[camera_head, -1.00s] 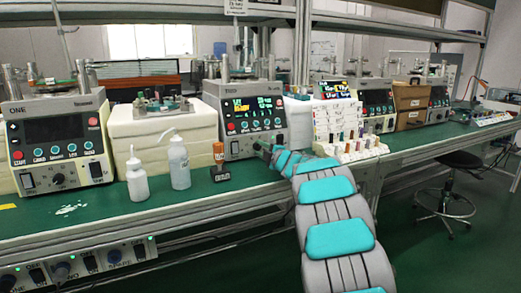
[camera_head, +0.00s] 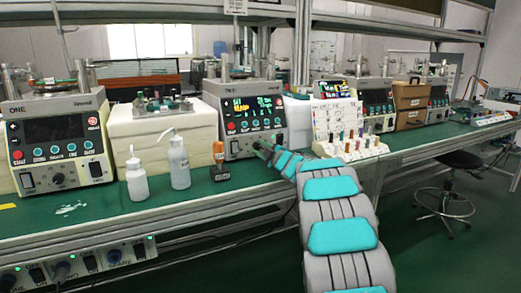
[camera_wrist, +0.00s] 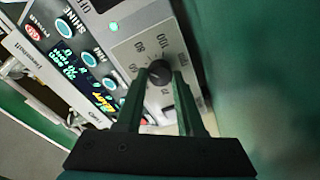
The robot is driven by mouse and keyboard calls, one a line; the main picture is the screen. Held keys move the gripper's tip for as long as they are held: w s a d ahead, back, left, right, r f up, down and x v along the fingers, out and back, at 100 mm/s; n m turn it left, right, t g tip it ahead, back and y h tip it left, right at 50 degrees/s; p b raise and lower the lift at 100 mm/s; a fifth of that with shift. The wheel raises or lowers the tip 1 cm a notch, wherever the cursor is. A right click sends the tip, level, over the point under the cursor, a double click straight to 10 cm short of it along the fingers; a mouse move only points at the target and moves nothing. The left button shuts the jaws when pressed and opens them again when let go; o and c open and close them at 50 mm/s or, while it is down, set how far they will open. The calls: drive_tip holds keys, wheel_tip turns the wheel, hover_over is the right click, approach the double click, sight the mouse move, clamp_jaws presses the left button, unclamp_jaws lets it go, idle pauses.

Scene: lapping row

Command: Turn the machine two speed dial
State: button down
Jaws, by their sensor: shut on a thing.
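Machine two (camera_head: 245,115) stands on the green bench with its coloured display lit; in the wrist view its tilted front panel (camera_wrist: 90,62) fills the upper left. The black speed dial (camera_wrist: 159,72) sits on a light plate with printed numbers, 60, 80 and 100 among them. My gripper (camera_wrist: 162,84) is at the dial, its two dark fingers closed on the knob from either side. In the head view my gripper (camera_head: 262,147) reaches the lower front of machine two, and the dial is hidden behind it there.
Machine one (camera_head: 58,140) stands at the left. Two white bottles (camera_head: 179,163) and an orange-topped stamp-like item (camera_head: 219,160) stand left of my gripper. A white rack of small coloured items (camera_head: 345,150) is to the right.

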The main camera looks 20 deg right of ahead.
drive_tip(key=shift+f, duration=0.1)
drive_tip(key=c, duration=0.5)
unclamp_jaws()
drive_tip(key=shift+s+d+b, duration=0.15)
drive_tip(key=shift+s+b, duration=0.05)
drive_tip(key=shift+s, duration=1.1)
drive_tip(key=shift+s+d+b, duration=0.2)
drive_tip(key=shift+s+b, duration=0.05)
drive_tip(key=shift+s, duration=1)
drive_tip(key=shift+s+d+b, duration=0.15)
drive_tip(key=shift+s+b, duration=0.05)
drive_tip(key=shift+s, duration=1.1)
